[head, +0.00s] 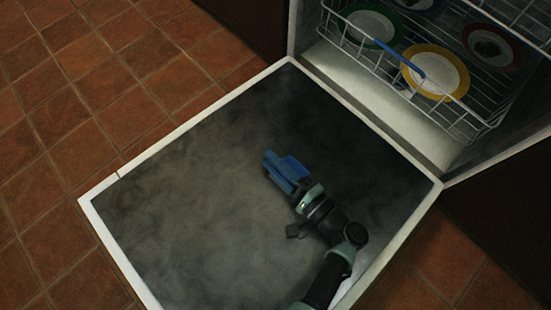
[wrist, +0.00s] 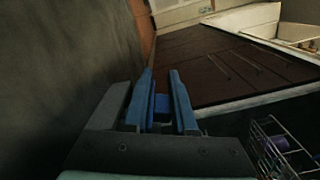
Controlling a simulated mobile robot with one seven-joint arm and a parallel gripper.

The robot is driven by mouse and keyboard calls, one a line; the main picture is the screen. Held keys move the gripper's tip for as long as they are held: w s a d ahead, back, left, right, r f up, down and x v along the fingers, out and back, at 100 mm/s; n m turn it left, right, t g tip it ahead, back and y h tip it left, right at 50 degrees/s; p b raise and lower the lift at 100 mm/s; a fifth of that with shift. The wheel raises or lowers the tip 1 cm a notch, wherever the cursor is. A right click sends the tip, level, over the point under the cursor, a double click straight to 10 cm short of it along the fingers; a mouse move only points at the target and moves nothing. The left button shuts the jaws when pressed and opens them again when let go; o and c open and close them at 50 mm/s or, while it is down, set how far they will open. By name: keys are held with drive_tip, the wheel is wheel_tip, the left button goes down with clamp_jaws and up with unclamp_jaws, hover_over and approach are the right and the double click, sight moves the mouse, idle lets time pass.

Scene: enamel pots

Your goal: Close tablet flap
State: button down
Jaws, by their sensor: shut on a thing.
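The dishwasher door (head: 180,210) lies open, its dark mottled inner face up in the head view. My gripper (head: 277,164) is over the right middle part of that face, with its blue fingers pointing up and left. I cannot tell whether this piece is the tablet flap. No flap or its compartment shows clearly in either view; the gripper may hide it. The door's inner face (wrist: 55,65) fills the left of the wrist view.
A wire rack (head: 440,90) stands in the dishwasher at the upper right, with a yellow-rimmed plate (head: 434,72) and a green-rimmed plate (head: 370,26). The rack (wrist: 275,145) also shows at lower right in the wrist view. Brown floor tiles (head: 80,80) surround the door.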

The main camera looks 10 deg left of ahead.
drive_tip(key=shift+w, duration=0.1)
idle(0.4)
drive_tip(key=c, duration=0.8)
unclamp_jaws()
drive_tip(key=shift+f, duration=0.15)
